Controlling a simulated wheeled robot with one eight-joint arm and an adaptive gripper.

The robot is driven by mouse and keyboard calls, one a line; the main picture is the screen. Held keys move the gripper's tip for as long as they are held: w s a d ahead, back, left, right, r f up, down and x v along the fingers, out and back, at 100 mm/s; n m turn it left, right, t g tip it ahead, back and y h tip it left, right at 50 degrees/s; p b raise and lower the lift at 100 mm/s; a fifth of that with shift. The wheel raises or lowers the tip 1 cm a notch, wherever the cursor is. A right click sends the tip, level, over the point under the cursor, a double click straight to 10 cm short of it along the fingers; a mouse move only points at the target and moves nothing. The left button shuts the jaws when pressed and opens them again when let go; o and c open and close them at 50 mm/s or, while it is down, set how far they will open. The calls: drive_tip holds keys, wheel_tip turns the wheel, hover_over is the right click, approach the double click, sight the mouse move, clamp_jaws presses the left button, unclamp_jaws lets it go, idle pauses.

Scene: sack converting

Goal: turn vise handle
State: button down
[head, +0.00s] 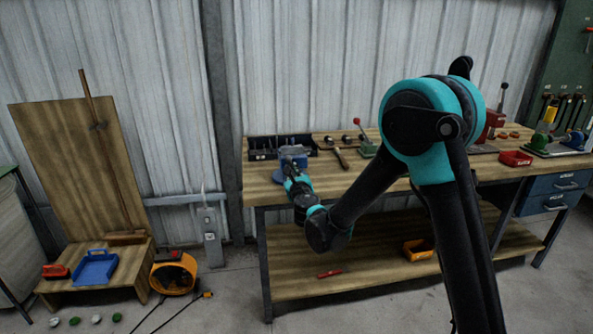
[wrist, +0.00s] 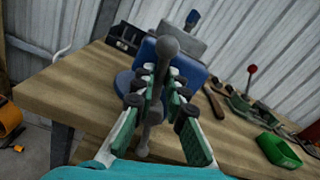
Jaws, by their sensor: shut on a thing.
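The blue vise (head: 292,155) stands near the left end of the workbench, and its blue body (wrist: 147,56) fills the upper middle of the wrist view. Its grey handle (wrist: 167,47) is a bar with a ball end, tilted slightly from upright. My gripper (wrist: 162,85) has its green-padded fingers on both sides of the bar, shut on it below the upper ball. The lower part of the bar shows between the fingers. In the head view my gripper (head: 289,170) is at the vise's front, and the handle is too small to make out.
The wooden workbench (head: 330,183) has a dark tool tray (head: 262,148) behind the vise and a hammer (head: 341,158) to its right. A red-knobbed lever (wrist: 251,70) and a green tray (wrist: 278,150) are farther right. An orange blower (head: 174,273) stands on the floor at left.

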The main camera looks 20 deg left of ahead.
sight(282, 177)
drive_tip(key=a+f+n, duration=0.1)
drive_tip(key=n, duration=0.2)
drive_tip(key=s+a+n, duration=0.1)
drive_tip(key=n, duration=0.2)
drive_tip(key=a+f+n, duration=0.1)
drive_tip(key=n, duration=0.2)
drive_tip(key=shift+s+f, duration=0.35)
drive_tip(key=shift+s, duration=0.05)
drive_tip(key=shift+s+a+f+n, duration=0.1)
drive_tip(key=shift+f+n, duration=0.15)
drive_tip(key=shift+n, duration=0.3)
drive_tip(key=shift+w+a+f+n, duration=0.1)
drive_tip(key=shift+f+n, duration=0.15)
drive_tip(key=shift+n, duration=0.35)
drive_tip(key=shift+s+a+f+n, duration=0.1)
drive_tip(key=shift+f+n, duration=0.15)
drive_tip(key=shift+n, duration=0.3)
drive_tip(key=c, duration=1.6)
unclamp_jaws()
drive_tip(key=shift+f, duration=0.1)
drive_tip(key=shift+o, duration=0.3)
drive_tip(key=shift+s, duration=0.1)
